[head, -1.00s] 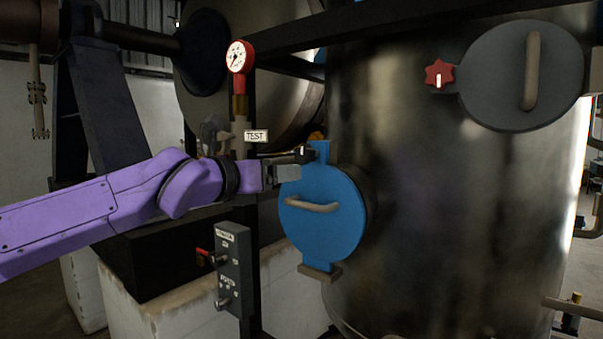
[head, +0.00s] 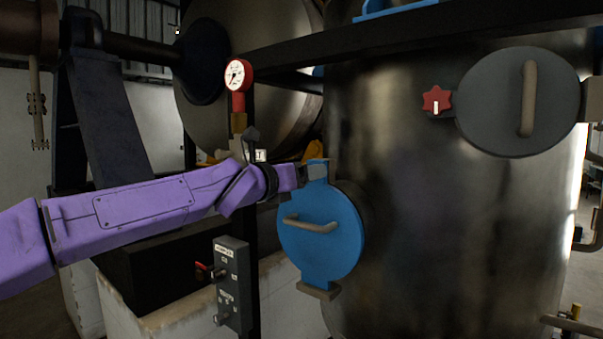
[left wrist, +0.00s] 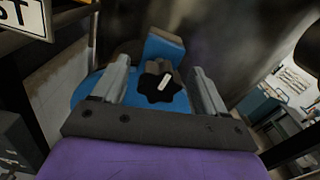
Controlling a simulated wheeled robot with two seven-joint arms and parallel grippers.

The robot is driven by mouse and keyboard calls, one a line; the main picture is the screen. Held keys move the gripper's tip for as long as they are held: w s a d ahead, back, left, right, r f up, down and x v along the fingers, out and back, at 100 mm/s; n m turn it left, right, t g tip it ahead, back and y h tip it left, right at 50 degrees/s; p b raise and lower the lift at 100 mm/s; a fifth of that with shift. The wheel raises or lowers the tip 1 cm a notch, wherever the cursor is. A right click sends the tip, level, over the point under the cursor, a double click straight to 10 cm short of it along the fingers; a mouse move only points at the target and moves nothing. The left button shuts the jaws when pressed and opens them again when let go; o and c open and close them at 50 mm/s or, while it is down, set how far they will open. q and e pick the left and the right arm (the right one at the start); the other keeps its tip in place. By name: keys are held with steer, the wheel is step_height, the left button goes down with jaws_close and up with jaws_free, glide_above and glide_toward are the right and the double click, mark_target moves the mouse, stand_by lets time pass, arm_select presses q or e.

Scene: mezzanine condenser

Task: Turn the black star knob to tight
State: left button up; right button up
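The black star knob (left wrist: 158,84) with a white pointer mark shows in the left wrist view, at the neck of the blue round hatch cover (left wrist: 88,92). My left gripper (left wrist: 160,75) is open, with one finger on each side of the knob and a visible gap on both sides. In the head view my left gripper (head: 314,170) is at the top of the blue cover (head: 320,240), and it hides the knob there. My right gripper is not in view.
A red star knob (head: 436,99) sits beside a grey hatch cover (head: 516,102) on the steel vessel (head: 420,220). A red pressure gauge (head: 238,75) stands above my left forearm. A switch box (head: 232,283) is below it. A dark beam (head: 400,32) crosses above.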

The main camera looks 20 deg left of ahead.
arm_select(q)
steer(key=c, duration=1)
